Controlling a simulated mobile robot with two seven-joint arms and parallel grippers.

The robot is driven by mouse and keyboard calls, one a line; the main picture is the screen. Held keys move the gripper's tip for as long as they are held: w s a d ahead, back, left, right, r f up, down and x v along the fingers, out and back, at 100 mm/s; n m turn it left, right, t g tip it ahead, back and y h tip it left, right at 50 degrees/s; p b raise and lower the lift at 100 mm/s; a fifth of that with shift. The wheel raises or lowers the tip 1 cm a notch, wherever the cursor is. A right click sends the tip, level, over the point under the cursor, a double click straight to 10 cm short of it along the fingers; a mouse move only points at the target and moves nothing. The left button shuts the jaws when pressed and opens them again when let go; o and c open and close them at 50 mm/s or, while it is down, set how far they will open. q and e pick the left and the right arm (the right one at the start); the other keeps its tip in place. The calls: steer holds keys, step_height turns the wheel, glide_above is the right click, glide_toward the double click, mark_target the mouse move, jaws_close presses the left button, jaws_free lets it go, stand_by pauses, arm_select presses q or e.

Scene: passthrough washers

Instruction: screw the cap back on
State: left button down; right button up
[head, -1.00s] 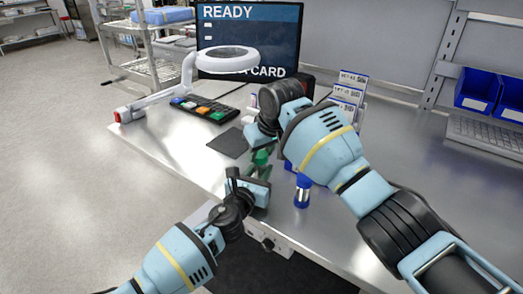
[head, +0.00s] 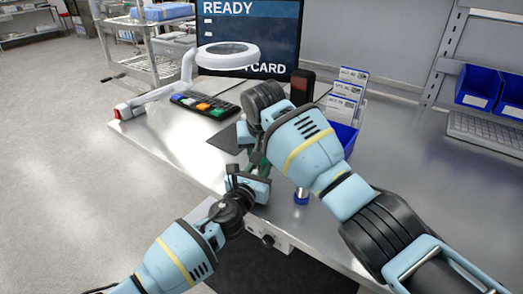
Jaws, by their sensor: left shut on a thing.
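My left gripper (head: 258,178) is at the front edge of the steel bench, shut on a dark green object (head: 255,160) that looks like a bottle. Only a small part of this green object shows between my two grippers. My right gripper (head: 250,145) comes over from the right, just above it. Its fingertips are mostly hidden by its own wrist, so I cannot tell whether it is open or shut. I cannot make out the cap; it may be hidden at my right gripper.
A small blue and silver cylinder (head: 301,197) stands on the bench, partly covered by my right arm. A blue bin (head: 345,138), a card rack (head: 347,92), a keypad (head: 205,104) and a ring lamp (head: 228,57) stand behind.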

steer(key=m+h, duration=0.1)
steer(key=m, duration=0.3)
steer(key=shift+a+m+h, duration=0.15)
steer(key=shift+m+h, duration=0.15)
steer(key=shift+h, duration=0.1)
steer(key=o, duration=0.9)
steer(key=shift+r, duration=2.25)
steer(key=shift+o, duration=0.5)
